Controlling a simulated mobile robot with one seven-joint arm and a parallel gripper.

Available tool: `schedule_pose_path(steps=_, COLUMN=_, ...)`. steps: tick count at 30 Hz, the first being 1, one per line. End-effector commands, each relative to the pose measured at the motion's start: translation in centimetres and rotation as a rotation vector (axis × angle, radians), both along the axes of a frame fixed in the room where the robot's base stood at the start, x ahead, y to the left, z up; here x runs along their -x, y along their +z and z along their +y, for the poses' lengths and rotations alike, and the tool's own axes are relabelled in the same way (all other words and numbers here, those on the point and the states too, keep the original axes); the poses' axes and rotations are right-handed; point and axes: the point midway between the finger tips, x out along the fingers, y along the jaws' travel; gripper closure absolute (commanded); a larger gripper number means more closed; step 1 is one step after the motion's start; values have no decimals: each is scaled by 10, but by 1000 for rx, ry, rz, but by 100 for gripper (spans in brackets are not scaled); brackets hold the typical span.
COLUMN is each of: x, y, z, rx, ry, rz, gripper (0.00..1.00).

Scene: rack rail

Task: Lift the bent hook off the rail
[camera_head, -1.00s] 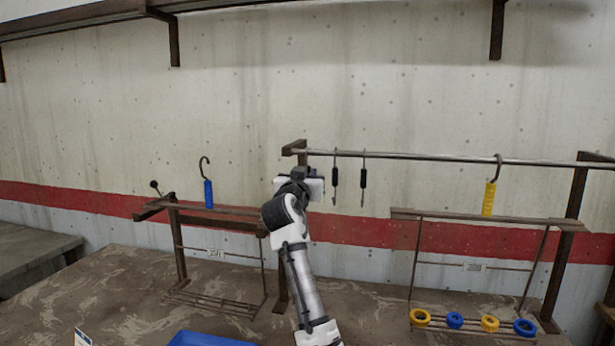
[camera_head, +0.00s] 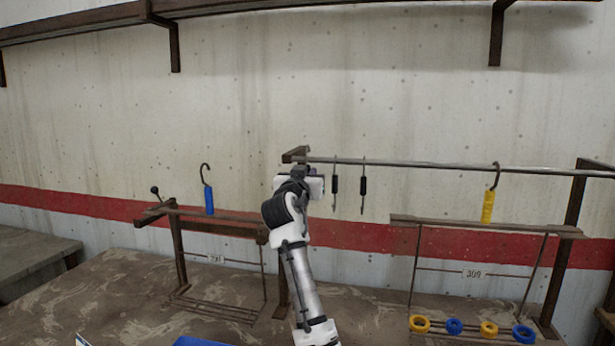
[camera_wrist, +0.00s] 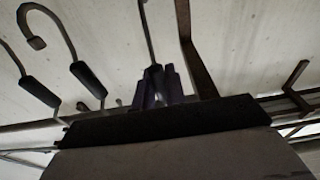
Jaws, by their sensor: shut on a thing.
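My gripper (camera_wrist: 158,88) is shut on a thin grey shaft (camera_wrist: 149,38) that rises between its fingers in the wrist view. This looks like a hook, but its top is out of frame, so I cannot tell whether it touches the rail. In the head view my wrist covers the fingers, near the left end of the metal rail (camera_head: 430,165). Two thin hooks with black sleeves, one (camera_head: 335,185) and another (camera_head: 363,186), hang from the rail just right of my gripper. They also show at the left in the wrist view, one with a curved tip (camera_wrist: 38,43).
A blue-handled hook (camera_head: 209,200) stands above the left rack (camera_head: 222,228). The right rack (camera_head: 490,228) has several yellow and blue rings at its foot. A blue tray edge (camera_head: 200,341) shows below.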

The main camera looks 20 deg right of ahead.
Motion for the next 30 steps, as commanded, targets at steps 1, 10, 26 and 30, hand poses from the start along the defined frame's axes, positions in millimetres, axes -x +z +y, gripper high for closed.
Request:
schedule_pose_path(steps=1, x=0, y=0, z=0, rx=0, ry=0, rz=0, gripper=100)
schedule_pose_path(steps=10, x=7, y=-2, z=6, rx=0, ry=1, rz=-2, gripper=100)
schedule_pose_path(steps=26, x=43, y=-2, z=30, rx=0, ry=1, rz=-2, gripper=100)
schedule_pose_path(steps=30, x=52, y=-2, z=36, rx=1, ry=2, rz=-2, gripper=100)
